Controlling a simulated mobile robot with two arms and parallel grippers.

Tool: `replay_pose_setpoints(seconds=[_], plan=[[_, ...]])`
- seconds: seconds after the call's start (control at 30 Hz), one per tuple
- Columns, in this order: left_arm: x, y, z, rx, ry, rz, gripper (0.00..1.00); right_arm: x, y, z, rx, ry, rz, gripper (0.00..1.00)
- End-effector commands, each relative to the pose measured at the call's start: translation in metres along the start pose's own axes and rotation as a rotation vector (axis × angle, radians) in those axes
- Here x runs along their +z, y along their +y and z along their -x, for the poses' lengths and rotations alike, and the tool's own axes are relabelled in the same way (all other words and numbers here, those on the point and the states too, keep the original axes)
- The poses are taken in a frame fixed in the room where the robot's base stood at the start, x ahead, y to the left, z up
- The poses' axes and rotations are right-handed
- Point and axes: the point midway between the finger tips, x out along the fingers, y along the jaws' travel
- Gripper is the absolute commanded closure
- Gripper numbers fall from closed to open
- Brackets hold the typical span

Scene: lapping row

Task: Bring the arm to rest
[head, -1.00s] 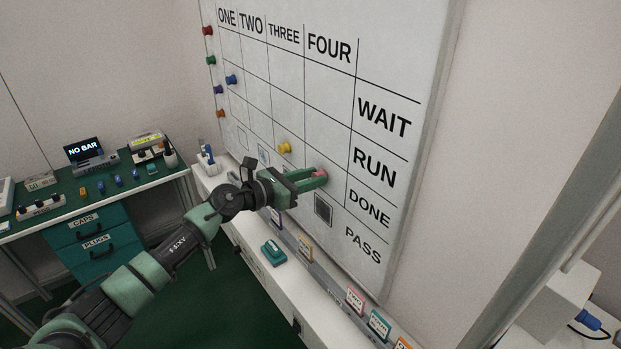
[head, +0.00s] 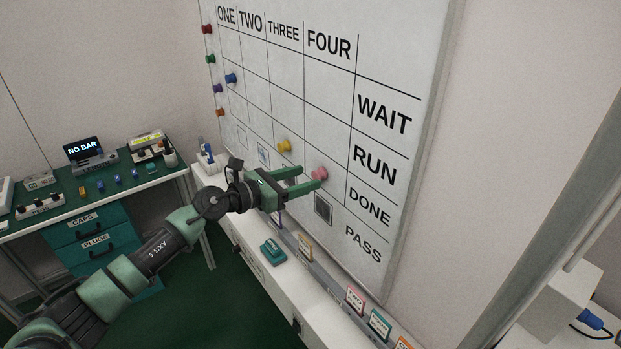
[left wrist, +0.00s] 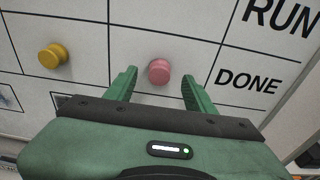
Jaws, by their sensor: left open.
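My left gripper (head: 305,178) is open in front of the whiteboard (head: 400,75). In the left wrist view the open fingers of the left gripper (left wrist: 160,88) stand on either side of a pink magnet (left wrist: 159,71), with a gap on both sides. The pink magnet (head: 319,173) sits on the board in the FOUR column, in the row labelled DONE. My left arm (head: 160,245) reaches in from the lower left. My right gripper is not in view.
A yellow magnet (head: 284,146) sits up and left of the gripper, and a blue one (head: 231,78) further left. Below the board a white ledge (head: 262,272) carries a teal object (head: 273,252) and small cards. A green-topped bench (head: 100,190) stands at left.

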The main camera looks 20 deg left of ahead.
Motion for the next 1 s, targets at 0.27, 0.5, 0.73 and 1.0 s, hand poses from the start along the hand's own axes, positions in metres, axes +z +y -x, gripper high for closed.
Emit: replay_pose_setpoints(seconds=[0.27,0.5,0.73,1.0], plan=[[-0.003,0.001,0.040,0.001,0.001,0.000,0.46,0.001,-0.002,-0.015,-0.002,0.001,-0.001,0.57],[0.004,-0.011,0.043,0.001,-0.053,0.080,0.46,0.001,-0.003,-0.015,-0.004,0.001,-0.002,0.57],[0.022,-0.044,0.057,0.104,-0.414,0.764,0.46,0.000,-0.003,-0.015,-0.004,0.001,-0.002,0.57],[-0.088,-0.045,0.141,0.563,-0.740,1.871,0.46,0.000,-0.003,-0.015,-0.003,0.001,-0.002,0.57]])
